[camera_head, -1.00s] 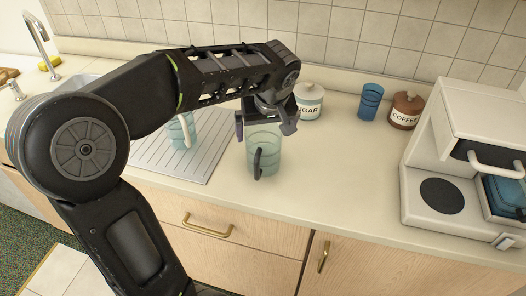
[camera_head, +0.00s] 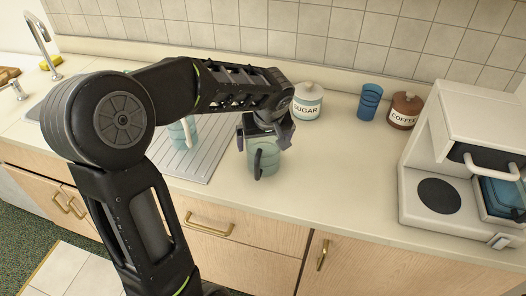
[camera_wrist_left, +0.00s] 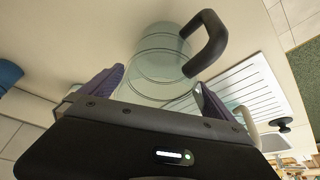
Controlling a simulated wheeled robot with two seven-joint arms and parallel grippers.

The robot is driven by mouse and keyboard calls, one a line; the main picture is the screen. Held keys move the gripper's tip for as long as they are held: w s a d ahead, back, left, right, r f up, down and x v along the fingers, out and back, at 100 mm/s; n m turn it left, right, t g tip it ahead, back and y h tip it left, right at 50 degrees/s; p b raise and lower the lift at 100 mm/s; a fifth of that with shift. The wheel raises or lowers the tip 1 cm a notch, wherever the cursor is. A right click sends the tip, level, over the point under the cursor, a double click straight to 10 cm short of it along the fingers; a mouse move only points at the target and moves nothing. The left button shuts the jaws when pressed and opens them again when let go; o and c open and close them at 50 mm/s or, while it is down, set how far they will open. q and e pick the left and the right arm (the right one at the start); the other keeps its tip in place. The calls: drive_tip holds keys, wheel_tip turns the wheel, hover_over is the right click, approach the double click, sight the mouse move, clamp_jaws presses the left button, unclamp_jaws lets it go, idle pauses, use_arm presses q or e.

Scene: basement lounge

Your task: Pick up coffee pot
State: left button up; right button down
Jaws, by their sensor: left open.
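The coffee pot (camera_head: 263,160) is a clear greenish glass vessel with a dark handle, standing upright on the counter in the head view. It also shows in the left wrist view (camera_wrist_left: 155,62), with its black handle (camera_wrist_left: 210,42) on the right side there. My left gripper (camera_head: 266,135) is open above and around the pot's upper part. In the left wrist view its two purple-grey finger pads lie on either side of the glass. Contact with the glass cannot be told. My right gripper is not in view.
A similar glass vessel with a pale handle (camera_head: 184,134) stands on the drainboard (camera_head: 200,165), partly behind my arm. A sugar jar (camera_head: 307,101), blue cup (camera_head: 370,102), coffee jar (camera_head: 405,111) and coffee maker (camera_head: 450,165) stand right. The front middle counter is clear.

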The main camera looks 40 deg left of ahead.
use_arm(q)
drive_tip(key=shift+c, duration=0.4)
drive_tip(key=c, duration=1.3)
drive_tip(key=shift+o, duration=0.2)
wheel_tip(320, 180, up, 10)
drive_tip(key=b, duration=0.1)
idle(0.6)
